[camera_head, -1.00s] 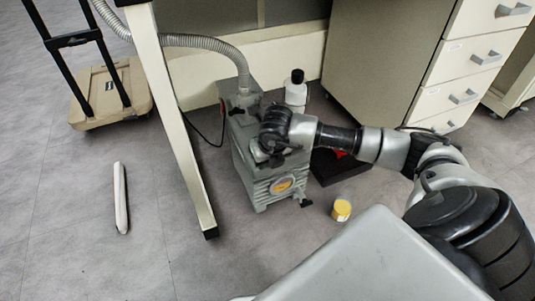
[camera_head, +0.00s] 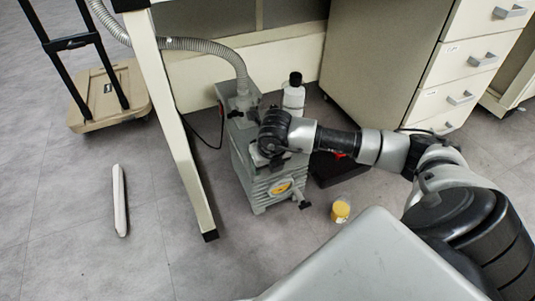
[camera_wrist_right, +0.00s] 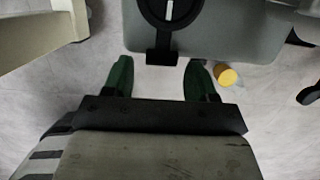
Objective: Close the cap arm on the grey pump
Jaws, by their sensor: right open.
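The grey pump (camera_head: 268,185) stands on the floor behind the cream table leg, with a yellow badge on its front. My right arm reaches over its top, and my right wrist hides part of the top and the gripper in the head view. In the right wrist view, my right gripper (camera_wrist_right: 159,80) is open and empty, with green fingertips apart. Just above the gap is a black tab below a round black part (camera_wrist_right: 170,12) on a grey body; it looks like the cap arm on the pump, but I cannot tell its angle. My left gripper is not in view.
A white bottle (camera_head: 293,97) stands behind the pump, beside a black tray (camera_head: 340,170). A yellow-capped jar (camera_head: 341,210) stands at front right. The table leg (camera_head: 178,135) is close on the left. A ribbed hose (camera_head: 200,45) runs to the pump.

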